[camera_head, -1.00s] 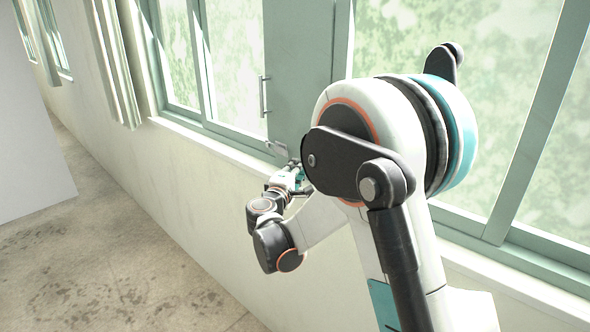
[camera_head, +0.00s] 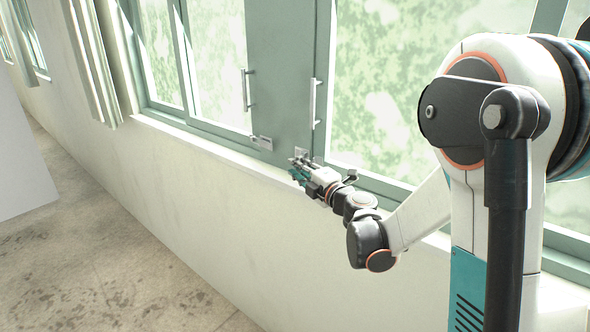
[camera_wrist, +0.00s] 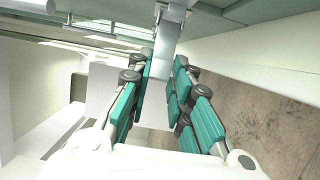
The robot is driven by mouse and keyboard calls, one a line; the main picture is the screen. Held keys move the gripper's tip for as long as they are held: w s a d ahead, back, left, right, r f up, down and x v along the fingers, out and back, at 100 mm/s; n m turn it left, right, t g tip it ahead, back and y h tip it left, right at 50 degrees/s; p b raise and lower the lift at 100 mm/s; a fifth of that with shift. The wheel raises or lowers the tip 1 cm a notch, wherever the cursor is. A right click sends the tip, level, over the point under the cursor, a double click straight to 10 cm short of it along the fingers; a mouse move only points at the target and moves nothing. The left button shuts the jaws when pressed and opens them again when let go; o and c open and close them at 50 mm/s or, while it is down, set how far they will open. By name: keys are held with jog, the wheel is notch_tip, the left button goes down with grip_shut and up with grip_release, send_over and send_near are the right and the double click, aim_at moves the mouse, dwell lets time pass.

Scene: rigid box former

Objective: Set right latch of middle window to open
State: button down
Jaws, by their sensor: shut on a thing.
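A small metal latch (camera_head: 301,153) is at the lower right of the green post between two window panes. My gripper (camera_head: 297,171), with teal finger pads, is at this latch, just above the sill. In the wrist view, the latch's grey metal bar (camera_wrist: 165,48) runs between the fingertips of my gripper (camera_wrist: 163,72). The fingers are closed around it, with pads on both sides. The fingers partly hide the latch in the head view, so its exact angle is hard to tell.
Another latch (camera_head: 262,142) is to the left on the same post. Vertical handles stand above, one left (camera_head: 247,90) and one right (camera_head: 315,103). The white sill (camera_head: 205,146) runs below the windows. The floor (camera_head: 120,265) at left is clear.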

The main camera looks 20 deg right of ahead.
jog(key=shift+d+n+g+y, duration=0.35)
jog(key=shift+n+y, duration=0.15)
jog(key=shift+y, duration=0.3)
jog(key=shift+s, duration=0.1)
jog(key=c, duration=1.4)
grip_release()
jog(key=shift+c, duration=0.2)
jog(key=v, duration=1.2)
jog(key=shift+f, duration=0.1)
